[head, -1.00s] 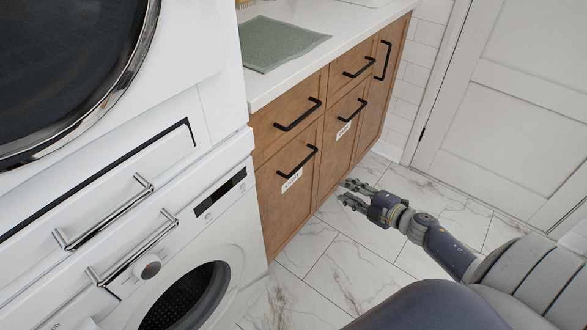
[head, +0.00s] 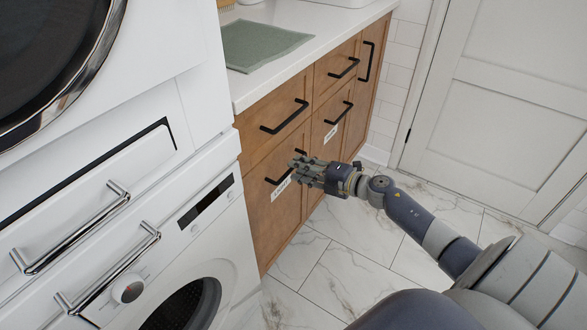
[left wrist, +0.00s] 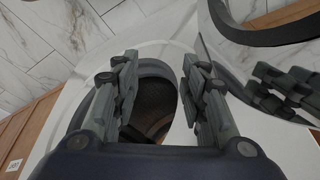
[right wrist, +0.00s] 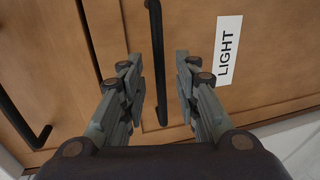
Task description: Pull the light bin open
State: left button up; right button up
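The light bin (head: 262,212) is the lower wooden front nearest the washer, and it is closed. Its white label (right wrist: 229,50) reads LIGHT in the right wrist view. Its black bar handle (right wrist: 156,50) runs between the fingers of my right gripper (right wrist: 158,75), which is open. In the head view my right gripper (head: 297,170) is at this handle and hides part of it; I cannot tell whether it touches. My left gripper (left wrist: 158,75) is open and empty in front of the washer door; the head view does not show it.
The white washer (head: 190,255) stands directly left of the cabinet. Drawers with black handles (head: 285,117) sit above, and a second labelled bin front (head: 325,150) is beside it. A green towel (head: 262,44) lies on the counter. The marble floor (head: 345,265) in front is clear.

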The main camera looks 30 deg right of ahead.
pick_arm(q)
jog(key=shift+v, duration=0.9)
pick_arm(e)
jog(key=shift+x, duration=1.45)
grip_shut()
